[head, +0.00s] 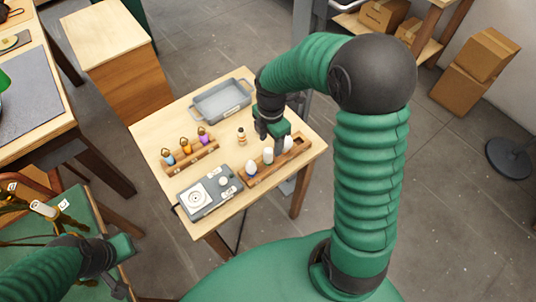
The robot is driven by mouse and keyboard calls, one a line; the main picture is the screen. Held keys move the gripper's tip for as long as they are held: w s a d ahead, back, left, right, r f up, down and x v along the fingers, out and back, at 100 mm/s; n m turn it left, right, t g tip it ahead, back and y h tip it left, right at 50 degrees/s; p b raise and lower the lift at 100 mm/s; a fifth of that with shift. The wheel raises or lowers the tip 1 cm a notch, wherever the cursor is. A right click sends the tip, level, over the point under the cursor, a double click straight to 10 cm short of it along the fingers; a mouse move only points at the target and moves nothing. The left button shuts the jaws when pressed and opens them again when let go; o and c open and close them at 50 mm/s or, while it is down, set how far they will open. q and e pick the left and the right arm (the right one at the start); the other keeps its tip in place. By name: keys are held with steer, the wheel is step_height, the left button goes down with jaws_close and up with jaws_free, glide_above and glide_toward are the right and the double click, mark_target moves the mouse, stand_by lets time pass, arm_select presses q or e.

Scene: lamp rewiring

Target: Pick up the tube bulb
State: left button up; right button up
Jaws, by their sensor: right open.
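A wooden rack (254,181) on the small table holds several white bulbs in a row. The middle white bulb (268,156) looks tall and cylindrical, like a tube bulb. A rounder bulb (251,169) stands to its left, and another white bulb (288,142) stands to its right, partly hidden by my gripper. My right gripper (279,147) is open, pointing down over the rack, close to the middle and right bulbs. I cannot tell whether it touches either. My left gripper (121,290) is at the lower left, away from the table; its jaw opening is unclear.
A grey tray (244,102) sits at the table's back. A small bottle-like item (241,136) stands between. A grey socket device (211,204) is at the front. Bare tabletop (165,127) shows at the back left.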

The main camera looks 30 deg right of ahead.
mark_target(268, 150)
steer(key=f, duration=0.5)
steer(key=w+f, duration=0.1)
steer(key=f, duration=0.2)
steer(key=shift+a, duration=0.25)
steer(key=shift+d+f, duration=0.2)
steer(key=shift+f, duration=0.2)
steer(key=shift+a, duration=0.1)
jaws_close()
